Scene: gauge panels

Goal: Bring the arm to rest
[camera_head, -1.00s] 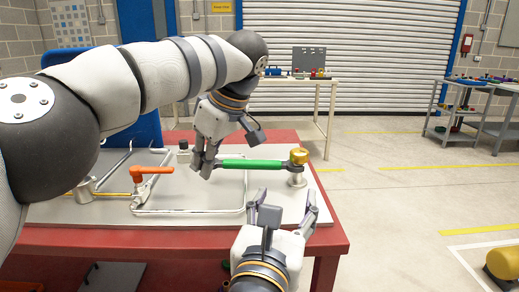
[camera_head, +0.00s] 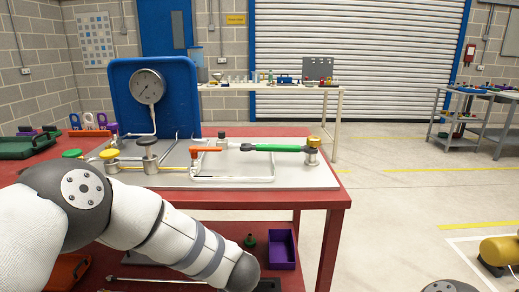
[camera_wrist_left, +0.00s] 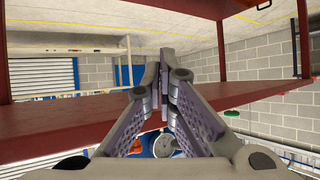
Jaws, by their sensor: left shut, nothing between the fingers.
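My left arm (camera_head: 150,225) lies low across the bottom left of the head view, in front of the red table (camera_head: 335,195). Its gripper is out of that view. In the left wrist view my left gripper (camera_wrist_left: 163,70) is shut with its fingertips together and nothing between them. The red table edge (camera_wrist_left: 60,145) shows behind the fingers. My right gripper is not in view.
A purple bin (camera_head: 282,249) sits below.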

